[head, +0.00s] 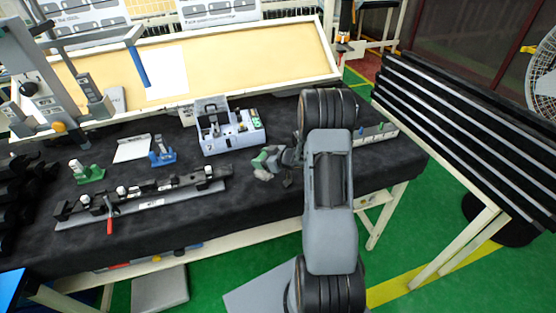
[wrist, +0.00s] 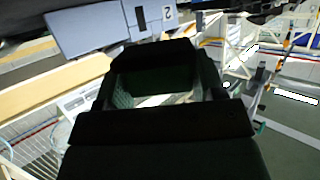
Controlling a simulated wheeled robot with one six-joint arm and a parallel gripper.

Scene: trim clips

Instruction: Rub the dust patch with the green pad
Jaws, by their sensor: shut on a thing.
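My gripper (head: 268,165) is at the end of my arm over the front middle of the black-covered table, right of the long black trim bar. It is shut on a green pad (head: 262,157), of which only a small part shows in the head view. In the wrist view the gripper (wrist: 155,85) is a dark shape filling the middle, and the pad cannot be clearly told from it. I cannot tell whether the pad touches anything. I cannot make out the dust patch in either view.
A light box with green buttons (head: 246,141) stands behind my gripper. The long black trim bar (head: 160,187) lies to the left, with a green stand (head: 88,173) and a blue stand (head: 162,153) behind it. Black strips (head: 465,130) lie on a rack at right.

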